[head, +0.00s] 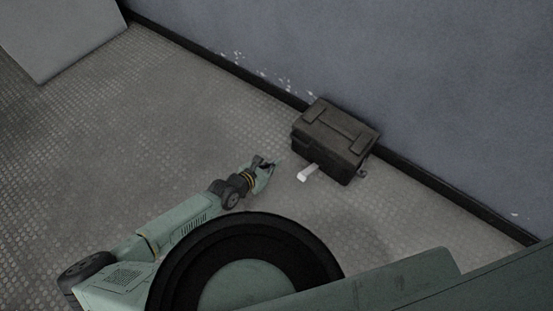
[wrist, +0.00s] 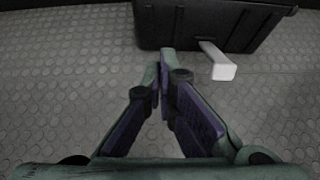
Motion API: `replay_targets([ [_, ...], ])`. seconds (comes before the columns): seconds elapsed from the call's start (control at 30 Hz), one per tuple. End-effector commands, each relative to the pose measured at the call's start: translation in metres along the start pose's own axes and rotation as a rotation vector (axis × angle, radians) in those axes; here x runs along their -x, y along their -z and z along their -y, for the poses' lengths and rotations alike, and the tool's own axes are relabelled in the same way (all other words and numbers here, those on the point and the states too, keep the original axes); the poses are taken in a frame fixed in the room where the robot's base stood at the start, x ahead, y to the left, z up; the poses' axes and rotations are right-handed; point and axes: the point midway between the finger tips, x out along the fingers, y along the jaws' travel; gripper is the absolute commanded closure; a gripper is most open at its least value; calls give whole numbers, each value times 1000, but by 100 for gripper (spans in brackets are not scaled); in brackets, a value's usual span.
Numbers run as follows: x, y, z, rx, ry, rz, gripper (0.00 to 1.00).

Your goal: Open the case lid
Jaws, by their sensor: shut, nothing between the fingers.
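The case (head: 335,139) is a dark box on the floor against the wall, with its lid (head: 337,124) down on top. A pale grey handle or latch (head: 307,173) sticks out from its front. In the wrist view the case (wrist: 214,22) fills the upper right, and the pale handle (wrist: 220,66) points toward me. My gripper (head: 270,165) is to the left of the pale handle, apart from it. In the wrist view my gripper (wrist: 162,62) is shut and empty, its fingertips close to the lower edge of the case. Contact with the case cannot be told.
The wall (head: 430,80) with a dark skirting stands right behind the case. A pale flat panel (head: 62,30) is at the top left. The textured floor (head: 150,120) around the case's left and front is clear.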

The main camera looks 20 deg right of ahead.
Motion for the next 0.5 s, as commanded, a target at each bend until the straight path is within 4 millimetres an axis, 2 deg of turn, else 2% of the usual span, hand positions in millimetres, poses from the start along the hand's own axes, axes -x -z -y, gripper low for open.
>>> replay_targets([
  [0.23, -22, 4, 0, -20, 5, -5, 100],
  [0.5, -81, 6, 2, -19, 6, -6, 100],
])
